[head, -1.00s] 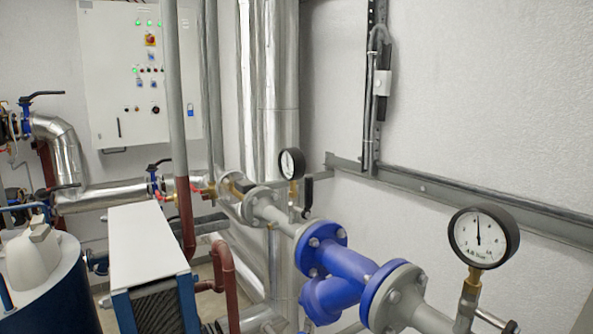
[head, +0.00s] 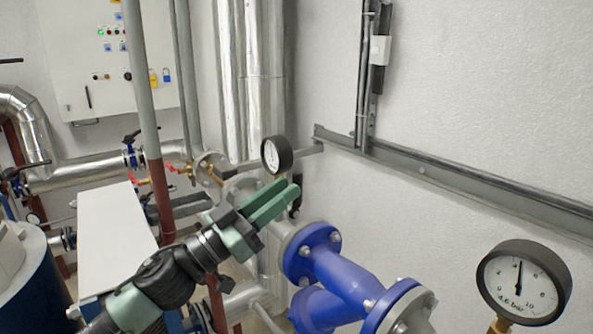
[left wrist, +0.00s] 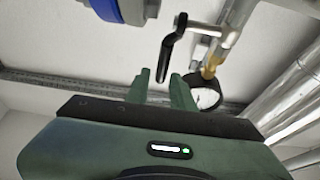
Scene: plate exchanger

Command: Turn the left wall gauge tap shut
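The left wall gauge (head: 277,154) is a round dial with a black rim beside the blue-flanged pipe. Its tap has a black lever (head: 296,190), hanging down and partly hidden by my gripper. In the left wrist view the lever (left wrist: 168,48) is bent, on a silver valve body (left wrist: 208,29) with a brass fitting. My left gripper (head: 284,194) is at the lever, its two green fingers apart. In the left wrist view the lever's end appears between the fingertips (left wrist: 161,80); I cannot tell whether they touch it. My right gripper is not in view.
A blue flanged pipe (head: 345,280) runs below and right of the gripper. A second gauge (head: 522,283) stands at the lower right. A wall rail (head: 430,172) runs behind. A white-topped unit (head: 112,235) and control cabinet (head: 105,60) are at left.

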